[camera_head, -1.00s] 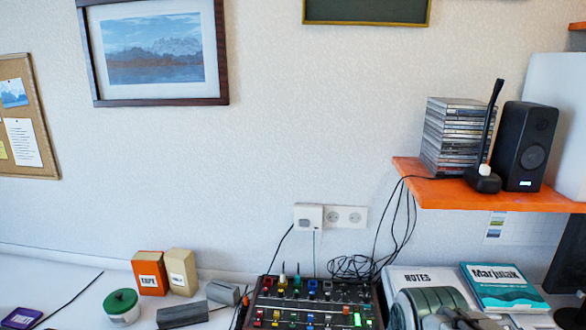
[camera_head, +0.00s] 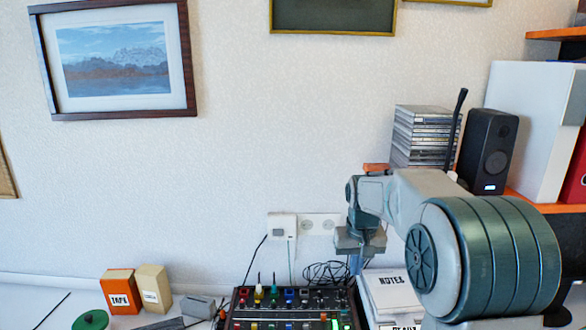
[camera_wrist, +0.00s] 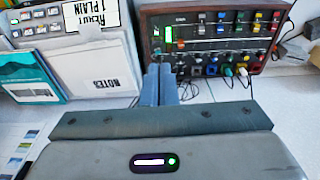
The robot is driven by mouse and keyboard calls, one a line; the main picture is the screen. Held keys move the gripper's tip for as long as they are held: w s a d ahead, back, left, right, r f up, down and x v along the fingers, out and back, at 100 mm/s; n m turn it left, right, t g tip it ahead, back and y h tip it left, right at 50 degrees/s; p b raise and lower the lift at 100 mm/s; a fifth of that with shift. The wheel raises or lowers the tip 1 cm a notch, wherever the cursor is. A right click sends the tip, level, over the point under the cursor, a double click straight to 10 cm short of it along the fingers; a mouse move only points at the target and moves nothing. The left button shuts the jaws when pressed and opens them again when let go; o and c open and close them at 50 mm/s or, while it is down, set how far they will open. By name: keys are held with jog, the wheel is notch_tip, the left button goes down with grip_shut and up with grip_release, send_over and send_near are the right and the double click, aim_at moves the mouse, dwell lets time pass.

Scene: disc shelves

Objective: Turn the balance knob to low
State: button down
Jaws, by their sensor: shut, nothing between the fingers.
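The mixing panel (camera_head: 290,309) lies on the desk at the bottom of the head view, cut by the frame edge. It carries several coloured knobs, sliders and a green lit strip. It also shows in the wrist view (camera_wrist: 212,45), seen from the other side. I cannot tell which knob is the balance knob, as the labels are too small to read. My gripper (camera_head: 357,262) hangs above and right of the panel's right end in the head view.
A notes box (camera_head: 391,291) and papers lie right of the panel, under my arm. Black cables (camera_head: 327,271) coil behind it. An orange box (camera_head: 121,291) and a cream box (camera_head: 154,287) stand left. The speaker (camera_head: 487,152) is on the shelf above right.

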jog(key=w+f+p, duration=0.1)
jog(key=w+f, duration=0.6)
jog(key=w, duration=0.4)
jog(key=g+p, duration=0.1)
jog(key=g, duration=0.1)
send_over(339, 299)
notch_tip(339, 299, down, 13)
jog(key=shift+s+a+f+b, duration=0.1)
jog(key=shift+f+b, duration=0.8)
jog(key=shift+f, duration=0.8)
jog(key=shift+s+f+b, duration=0.1)
jog(key=shift+f+b, duration=0.8)
jog(key=shift+f, duration=0.75)
jog(key=shift+w+r, duration=0.15)
jog(key=shift+w, duration=0.05)
